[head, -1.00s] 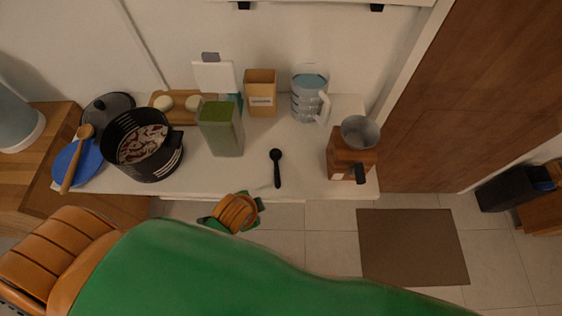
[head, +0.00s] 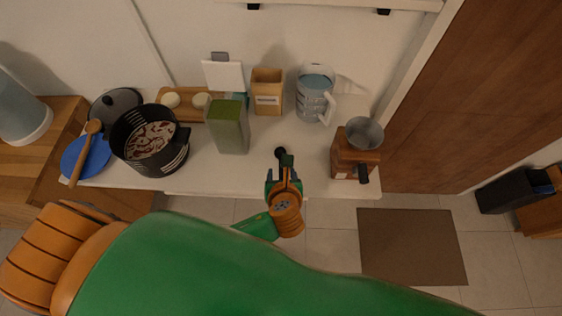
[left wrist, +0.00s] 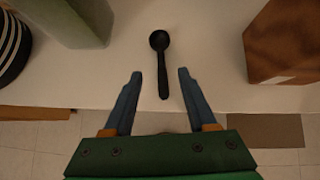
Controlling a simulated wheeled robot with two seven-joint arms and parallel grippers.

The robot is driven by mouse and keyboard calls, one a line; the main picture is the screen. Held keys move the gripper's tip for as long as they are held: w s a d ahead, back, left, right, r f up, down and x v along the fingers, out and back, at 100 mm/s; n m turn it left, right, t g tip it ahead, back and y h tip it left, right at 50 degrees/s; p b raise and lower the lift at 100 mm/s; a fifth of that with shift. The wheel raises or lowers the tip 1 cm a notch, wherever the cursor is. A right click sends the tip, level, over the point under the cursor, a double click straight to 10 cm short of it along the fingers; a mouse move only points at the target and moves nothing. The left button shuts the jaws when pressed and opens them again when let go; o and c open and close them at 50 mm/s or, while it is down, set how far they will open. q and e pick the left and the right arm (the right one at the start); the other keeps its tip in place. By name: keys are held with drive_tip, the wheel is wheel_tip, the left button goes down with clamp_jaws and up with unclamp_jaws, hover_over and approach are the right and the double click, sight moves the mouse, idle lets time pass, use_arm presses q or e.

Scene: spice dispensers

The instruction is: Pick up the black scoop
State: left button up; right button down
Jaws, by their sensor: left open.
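The black scoop (left wrist: 161,66) lies on the white counter in the left wrist view, its round bowl away from me and its handle pointing toward the counter's front edge. My left gripper (left wrist: 155,76) is open, with one finger on each side of the scoop's handle and a gap on both sides. In the head view, my left gripper (head: 284,170) is over the counter's front edge and hides most of the scoop; only the dark bowl (head: 280,152) shows. My right gripper is not in view.
A green container (head: 229,128) stands left of the scoop and a wooden grinder (head: 352,155) right of it. A black pot (head: 150,143), a cardboard box (head: 267,92) and a clear pitcher (head: 314,96) also stand on the counter (head: 255,165). The counter around the scoop is clear.

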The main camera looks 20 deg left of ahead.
sight(282, 171)
use_arm(q)
drive_tip(key=x, duration=0.5)
drive_tip(key=shift+d+f, duration=0.1)
drive_tip(key=shift+f, duration=0.2)
clamp_jaws()
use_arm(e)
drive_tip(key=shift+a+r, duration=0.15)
use_arm(q)
drive_tip(key=shift+r, duration=0.1)
